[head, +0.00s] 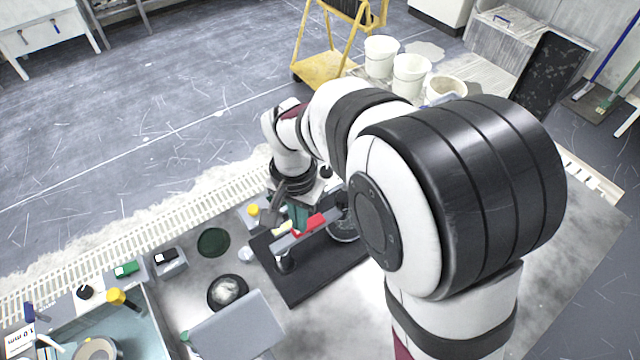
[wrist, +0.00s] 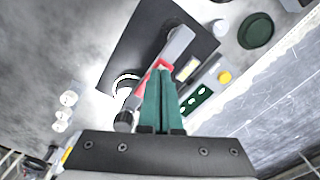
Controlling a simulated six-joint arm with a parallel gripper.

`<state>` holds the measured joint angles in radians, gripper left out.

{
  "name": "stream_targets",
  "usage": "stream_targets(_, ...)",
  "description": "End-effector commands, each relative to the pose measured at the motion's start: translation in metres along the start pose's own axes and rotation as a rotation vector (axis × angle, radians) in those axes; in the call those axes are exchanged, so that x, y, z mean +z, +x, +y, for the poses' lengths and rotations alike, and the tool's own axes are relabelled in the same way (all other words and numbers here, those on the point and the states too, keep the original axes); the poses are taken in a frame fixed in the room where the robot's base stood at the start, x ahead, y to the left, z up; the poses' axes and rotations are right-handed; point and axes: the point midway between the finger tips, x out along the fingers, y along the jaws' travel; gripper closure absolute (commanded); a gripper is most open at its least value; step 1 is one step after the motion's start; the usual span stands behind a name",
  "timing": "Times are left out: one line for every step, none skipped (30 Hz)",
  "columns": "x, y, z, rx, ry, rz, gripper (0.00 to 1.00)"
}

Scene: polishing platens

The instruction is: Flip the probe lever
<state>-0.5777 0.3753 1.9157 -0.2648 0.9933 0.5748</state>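A black base plate (head: 312,287) lies on the bench and carries a long grey bar (head: 290,241). A red part (head: 316,221), which looks like the probe lever, sits at the bar. In the wrist view the red part (wrist: 165,63) shows around the tips of my gripper (wrist: 163,74), and the bar (wrist: 178,45) runs beyond it. My gripper's two green fingers are together, pointing down at the red part. Whether they touch it or are just above it I cannot tell. In the head view my gripper (head: 299,222) is partly hidden by my wrist.
A dark green disc (head: 213,242) and a black round dish (head: 228,291) lie left of the plate. A yellow-topped item (head: 253,210) stands behind it. A grey panel (head: 237,328) stands in front. A blue-green tray (head: 130,325) is at the lower left.

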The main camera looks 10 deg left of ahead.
Motion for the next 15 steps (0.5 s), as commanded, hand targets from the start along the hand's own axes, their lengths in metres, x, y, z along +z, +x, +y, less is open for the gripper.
stream_targets(0.0,0.001,0.0,0.001,0.0,0.0,1.0)
stream_targets(0.0,0.001,0.0,0.001,0.0,-0.001,1.0)
stream_targets(0.0,0.002,0.0,0.001,0.0,-0.001,1.0)
stream_targets(0.0,0.002,0.0,0.001,0.0,0.0,1.0)
stream_targets(0.0,0.002,0.0,0.0,0.0,0.0,1.0)
stream_targets(0.0,0.0,0.0,0.0,0.0,0.0,1.0)
stream_targets(0.0,-0.002,0.0,-0.001,0.0,0.001,1.0)
stream_targets(0.0,-0.005,0.0,-0.001,0.0,0.001,1.0)
stream_targets(0.0,-0.01,0.0,-0.002,0.0,0.002,1.0)
stream_targets(-0.001,-0.013,0.0,-0.002,-0.001,0.003,1.0)
stream_targets(0.0,-0.017,0.0,-0.001,-0.001,0.002,1.0)
stream_targets(-0.001,-0.021,0.0,-0.002,-0.001,0.003,1.0)
stream_targets(0.0,-0.025,0.0,-0.002,0.0,0.002,1.0)
stream_targets(0.0,-0.028,0.0,-0.002,0.0,0.002,1.0)
stream_targets(0.0,-0.032,0.0,-0.002,0.001,0.001,1.0)
